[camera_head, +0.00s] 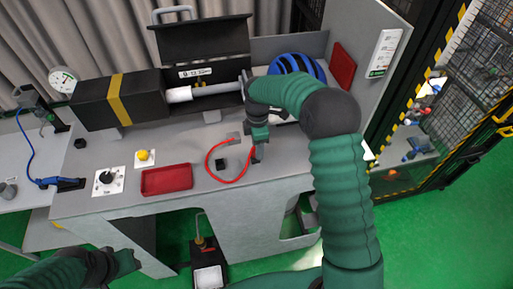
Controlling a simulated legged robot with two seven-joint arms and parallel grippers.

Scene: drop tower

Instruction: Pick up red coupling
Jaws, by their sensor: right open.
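A thin red cable or hose (211,165) lies in a loop on the grey bench top (120,200). The other side runs to my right gripper (257,156), which points down at the bench and is open. I cannot tell whether its fingers are around the red end or beside it; the coupling itself is too small or hidden to make out. My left gripper (128,262) is low at the left, away from the bench objects, and its jaw opening is unclear.
A red tray (166,180), a yellow button box (144,157) and a knob panel (108,180) lie left on the bench. A black chamber with an open lid (202,50) stands behind. A blue coil (297,64) sits behind my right arm. A fenced cage (470,90) is at right.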

